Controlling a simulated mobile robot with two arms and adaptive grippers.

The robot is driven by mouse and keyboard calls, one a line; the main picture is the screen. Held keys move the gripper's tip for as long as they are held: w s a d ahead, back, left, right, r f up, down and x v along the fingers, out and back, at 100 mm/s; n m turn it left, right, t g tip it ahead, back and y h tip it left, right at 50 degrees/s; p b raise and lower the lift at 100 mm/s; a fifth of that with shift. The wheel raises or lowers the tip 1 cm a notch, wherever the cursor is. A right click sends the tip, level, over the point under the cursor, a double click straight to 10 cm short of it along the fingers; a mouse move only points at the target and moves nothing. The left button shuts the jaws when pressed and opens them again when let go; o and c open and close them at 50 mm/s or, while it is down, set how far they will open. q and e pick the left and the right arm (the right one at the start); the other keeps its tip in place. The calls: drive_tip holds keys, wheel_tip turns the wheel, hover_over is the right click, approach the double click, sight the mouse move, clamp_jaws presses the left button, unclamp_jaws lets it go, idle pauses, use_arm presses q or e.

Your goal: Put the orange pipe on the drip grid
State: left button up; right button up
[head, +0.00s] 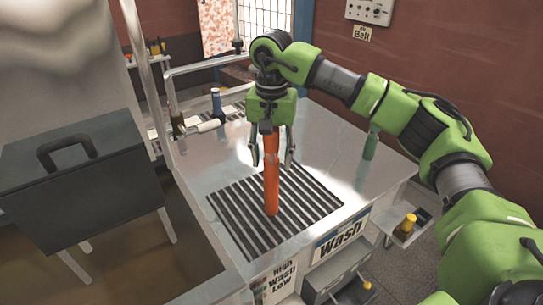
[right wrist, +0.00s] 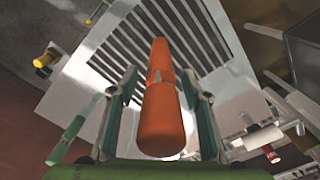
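The orange pipe (head: 271,175) stands about upright, its lower end over the slatted drip grid (head: 325,203) and seeming to rest on it. My right gripper (head: 273,157) is above the grid, pointing down around the upper part of the pipe. Its two fingers are spread, with a gap on each side of the pipe. In the right wrist view the pipe (right wrist: 162,105) runs away from the camera between the open fingers towards the grid (right wrist: 205,30). The exact contact at the pipe's foot is hard to tell. My left gripper is not in view.
A metal counter (head: 325,135) surrounds the grid. A green bottle (head: 370,146) stands near its right edge, and a blue-topped bottle (head: 217,104) at the back left. A dark box with a handle (head: 75,180) is at the left. A metal rail borders the counter's back left.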

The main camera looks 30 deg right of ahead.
drive_tip(key=shift+r, duration=0.1)
drive_tip(key=shift+r, duration=0.6)
wheel_tip(320, 180, up, 10)
drive_tip(key=shift+f+b, duration=0.15)
drive_tip(key=shift+b, duration=0.8)
drive_tip(key=shift+r, duration=0.65)
drive_tip(key=shift+f, duration=0.1)
